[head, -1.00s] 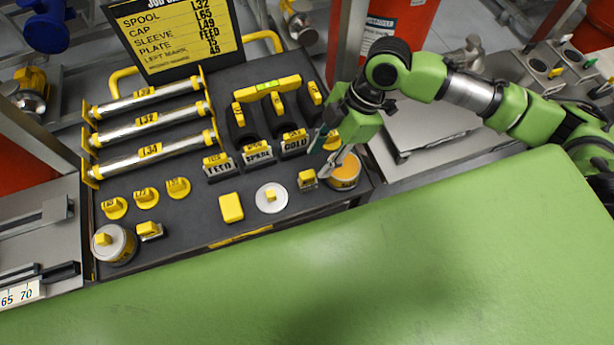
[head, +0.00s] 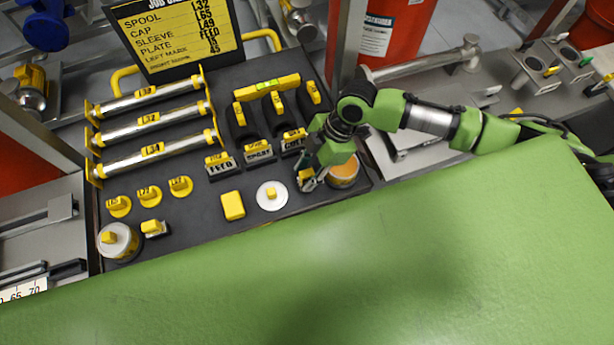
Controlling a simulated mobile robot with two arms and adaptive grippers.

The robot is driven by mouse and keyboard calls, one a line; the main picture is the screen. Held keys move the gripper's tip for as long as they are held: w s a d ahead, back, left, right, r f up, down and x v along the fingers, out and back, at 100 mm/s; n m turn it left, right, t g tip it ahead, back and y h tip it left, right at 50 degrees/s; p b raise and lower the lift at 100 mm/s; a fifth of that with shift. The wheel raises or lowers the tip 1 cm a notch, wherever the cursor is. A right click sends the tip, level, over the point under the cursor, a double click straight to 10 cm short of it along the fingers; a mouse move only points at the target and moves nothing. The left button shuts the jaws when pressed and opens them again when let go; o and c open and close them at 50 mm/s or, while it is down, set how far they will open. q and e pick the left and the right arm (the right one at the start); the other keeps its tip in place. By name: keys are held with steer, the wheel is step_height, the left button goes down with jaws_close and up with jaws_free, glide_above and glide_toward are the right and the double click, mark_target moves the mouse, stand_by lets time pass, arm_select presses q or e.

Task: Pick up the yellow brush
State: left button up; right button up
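A small yellow block-shaped piece (head: 304,174), which looks like the yellow brush, stands on the dark bench top just left of an open can (head: 344,173) with orange contents. My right gripper (head: 307,184) is down at this piece, its fingers around or right beside it and partly hiding it. Whether the fingers are closed on it is too small to tell. A similar small yellow piece (head: 152,228) sits at the left next to a lidded can (head: 117,241). My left gripper is not in view.
Left of my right gripper are a white disc (head: 271,197) with a yellow knob and a yellow block (head: 232,206). Behind it stand labelled holders (head: 258,152). Silver rollers (head: 150,126) lie in a yellow-ended rack, with a job board (head: 178,38) behind.

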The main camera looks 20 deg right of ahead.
mark_target(302, 174)
jaws_close()
steer(key=shift+r, duration=0.45)
step_height(302, 174, up, 2)
steer(key=shift+r, duration=0.2)
steer(key=s+a+r+p, duration=0.1)
steer(key=s+a+r, duration=0.1)
steer(key=s+r, duration=0.7)
steer(key=s, duration=0.5)
steer(key=shift+r+p, duration=0.3)
steer(key=shift+r, duration=0.1)
